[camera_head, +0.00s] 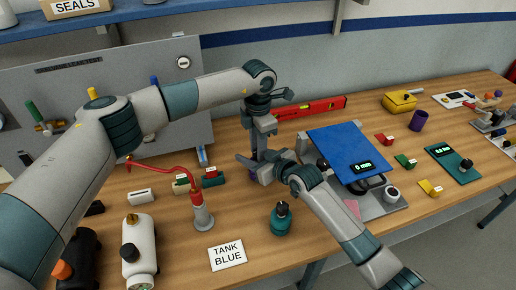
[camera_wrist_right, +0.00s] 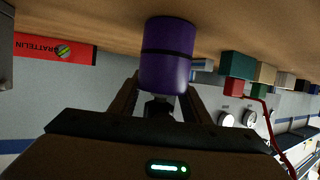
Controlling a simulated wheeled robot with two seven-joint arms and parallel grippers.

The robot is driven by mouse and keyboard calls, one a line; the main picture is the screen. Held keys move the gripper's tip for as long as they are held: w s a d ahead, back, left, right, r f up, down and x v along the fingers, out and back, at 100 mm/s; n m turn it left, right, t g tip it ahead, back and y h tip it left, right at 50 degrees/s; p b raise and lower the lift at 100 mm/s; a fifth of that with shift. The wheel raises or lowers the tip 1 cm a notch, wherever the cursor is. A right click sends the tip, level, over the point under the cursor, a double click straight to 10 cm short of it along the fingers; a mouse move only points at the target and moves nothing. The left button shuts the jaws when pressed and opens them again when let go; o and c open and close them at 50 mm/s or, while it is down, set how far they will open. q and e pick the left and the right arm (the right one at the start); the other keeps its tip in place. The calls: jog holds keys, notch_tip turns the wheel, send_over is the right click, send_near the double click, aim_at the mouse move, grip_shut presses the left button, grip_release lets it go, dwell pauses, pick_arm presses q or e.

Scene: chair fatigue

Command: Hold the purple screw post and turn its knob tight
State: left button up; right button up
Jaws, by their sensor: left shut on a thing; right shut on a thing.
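The purple screw post (camera_wrist_right: 167,65) is upright, with a dark band around it; the wrist picture is upside down, so its base is at the top. In the head view only a little purple (camera_head: 253,175) shows below the grippers. My right gripper (camera_head: 264,165) comes in from the side, shut on the post; its dark fingers (camera_wrist_right: 162,92) flank it. A dark part (camera_wrist_right: 158,106) between them is probably the knob. My left gripper (camera_head: 261,150) points down from above, shut on the knob, which the grippers hide in the head view. I cannot tell whether the base touches the table.
A blue-topped scale (camera_head: 345,145) stands close right of the grippers. A purple cup (camera_head: 418,120) stands farther right.

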pick_arm(q)
jog(key=shift+m, duration=1.7)
jog(key=o, duration=0.8)
jog(key=shift+r, duration=0.15)
notch_tip(320, 180, up, 12)
